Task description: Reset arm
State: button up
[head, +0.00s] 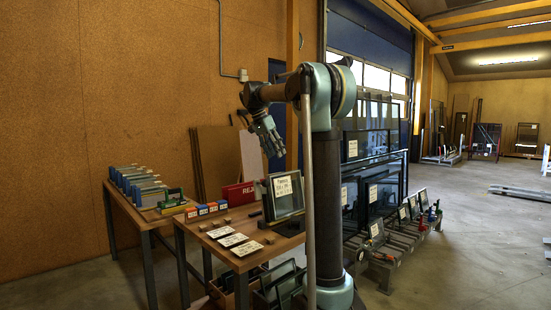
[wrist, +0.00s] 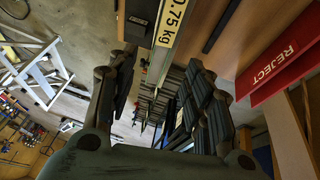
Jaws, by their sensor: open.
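My gripper (head: 272,145) hangs from my raised arm in the head view, above the far part of the near table (head: 262,250). In the wrist view my gripper (wrist: 160,95) has its two dark fingers spread apart, with nothing held between them. A small dark-framed glass pane (head: 287,194) with a white label stands tilted on the table, below and apart from the gripper. A yellow label (wrist: 172,22) reading "0.75 kg" shows beyond the fingers in the wrist view.
White cards (head: 233,240) and small blocks lie on the table. Framed panes (head: 376,195) stand on racks to the right. Open floor (head: 465,240) lies further right.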

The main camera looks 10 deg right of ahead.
dwell(0.3)
jog(key=s+d+f+n+y, duration=0.1)
jog(key=s+d+f+n, duration=0.1)
jog(key=s+f, duration=0.45)
jog(key=s+d+f+n+y, duration=0.1)
jog(key=s+d+f+n, duration=0.15)
jog(key=s, duration=0.75)
jog(key=s+d+f+n, duration=0.1)
jog(key=s+f, duration=0.4)
jog(key=s, duration=0.4)
jog(key=s+a+f+n+t+y, duration=0.1)
jog(key=s+f+n, duration=0.4)
jog(key=s+f, duration=1.3)
notch_tip(320, 180, down, 4)
jog(key=shift+r+y, duration=0.2)
jog(key=shift+y, duration=0.6)
